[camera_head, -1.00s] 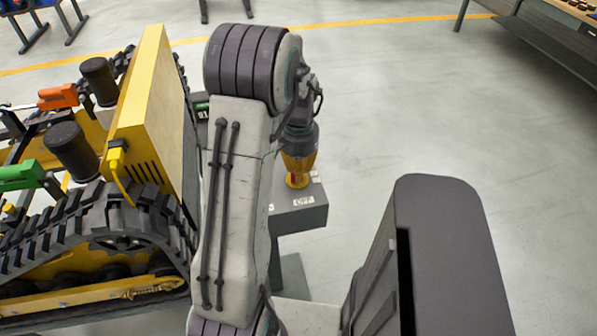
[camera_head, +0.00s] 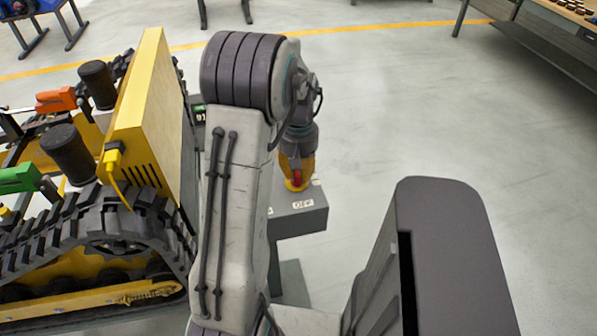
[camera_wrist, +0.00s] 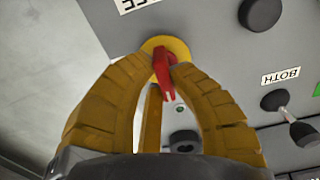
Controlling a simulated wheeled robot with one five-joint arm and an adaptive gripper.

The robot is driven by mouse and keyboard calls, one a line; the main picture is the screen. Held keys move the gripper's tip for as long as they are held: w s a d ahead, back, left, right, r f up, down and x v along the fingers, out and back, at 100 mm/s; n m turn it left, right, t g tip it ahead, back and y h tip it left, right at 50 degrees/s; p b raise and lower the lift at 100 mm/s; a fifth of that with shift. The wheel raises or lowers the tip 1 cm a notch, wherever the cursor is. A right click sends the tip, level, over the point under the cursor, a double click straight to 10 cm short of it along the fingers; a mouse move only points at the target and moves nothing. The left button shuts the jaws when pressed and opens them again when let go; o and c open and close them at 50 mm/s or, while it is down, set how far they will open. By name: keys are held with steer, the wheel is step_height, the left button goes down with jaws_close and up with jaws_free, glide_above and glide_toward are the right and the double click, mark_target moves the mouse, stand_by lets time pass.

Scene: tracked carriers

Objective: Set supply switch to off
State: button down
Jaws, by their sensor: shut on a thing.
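The supply switch is a red handle (camera_wrist: 164,76) on a round yellow plate (camera_wrist: 178,46), set in a grey panel (camera_wrist: 225,60). In the wrist view, an upside-down label (camera_wrist: 132,4), partly cut off, sits beside the plate. In the head view, an "OFF" label (camera_head: 303,204) lies on the grey box top (camera_head: 312,216) in front of the switch. My gripper (camera_wrist: 168,62) has its yellow fingers shut on the red handle, one finger on each side. It also shows in the head view (camera_head: 296,180), pointing down onto the switch. My fingers hide part of the handle.
A yellow tracked carrier (camera_head: 140,110) stands close on the left of my arm. Open floor (camera_head: 420,100) lies to the right.

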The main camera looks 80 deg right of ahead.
steer(key=shift+f, duration=0.1)
stand_by(0.3)
steer(key=c, duration=1.1)
jaws_free()
steer(key=shift+r, duration=0.2)
step_height(320, 180, up, 12)
steer(key=shift+f, duration=0.15)
stand_by(0.4)
